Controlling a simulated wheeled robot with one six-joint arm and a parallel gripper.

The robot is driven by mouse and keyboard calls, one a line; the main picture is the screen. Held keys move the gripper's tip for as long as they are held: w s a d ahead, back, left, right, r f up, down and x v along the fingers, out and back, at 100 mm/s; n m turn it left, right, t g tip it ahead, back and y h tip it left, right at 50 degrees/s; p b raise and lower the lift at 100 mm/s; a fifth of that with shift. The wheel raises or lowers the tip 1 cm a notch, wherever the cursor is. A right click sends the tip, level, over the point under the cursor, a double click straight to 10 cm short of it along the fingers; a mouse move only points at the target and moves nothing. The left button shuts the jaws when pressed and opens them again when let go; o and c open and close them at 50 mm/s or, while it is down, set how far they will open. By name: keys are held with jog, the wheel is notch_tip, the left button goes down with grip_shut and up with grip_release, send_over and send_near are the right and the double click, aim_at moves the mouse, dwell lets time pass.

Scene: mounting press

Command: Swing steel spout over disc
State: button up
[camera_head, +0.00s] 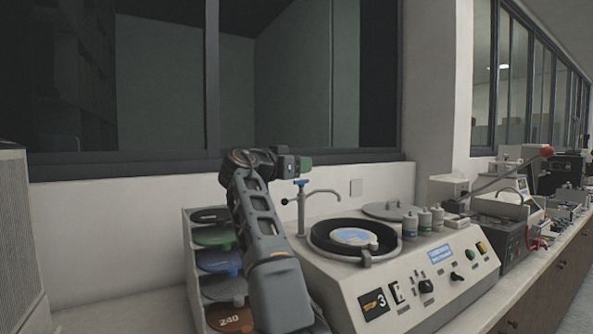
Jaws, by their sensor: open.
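The steel spout (321,192) stands at the back left of the grinding machine, beside the round black bowl. It has a blue knob on top, and its bent tube points right. In the picture its tip hangs above the bowl's rear rim; I cannot tell how far it reaches over the disc. The disc (355,237), with a pale blue and white face, lies in the bowl. My gripper (304,163) is at the end of my raised arm, above and behind the spout in the picture, apparently apart from it. It is open, small and mostly seen from the side, with no object visible in it.
A rack (193,264) of coloured discs stands left of the machine, partly behind my arm. A round grey lid (389,210) and several small bottles (424,221) sit right of the bowl. The machine's sloped panel (423,281) has knobs. A window and wall close off the back.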

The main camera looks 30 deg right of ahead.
jog(key=shift+s+a+r, duration=0.1)
jog(key=shift+s, duration=0.15)
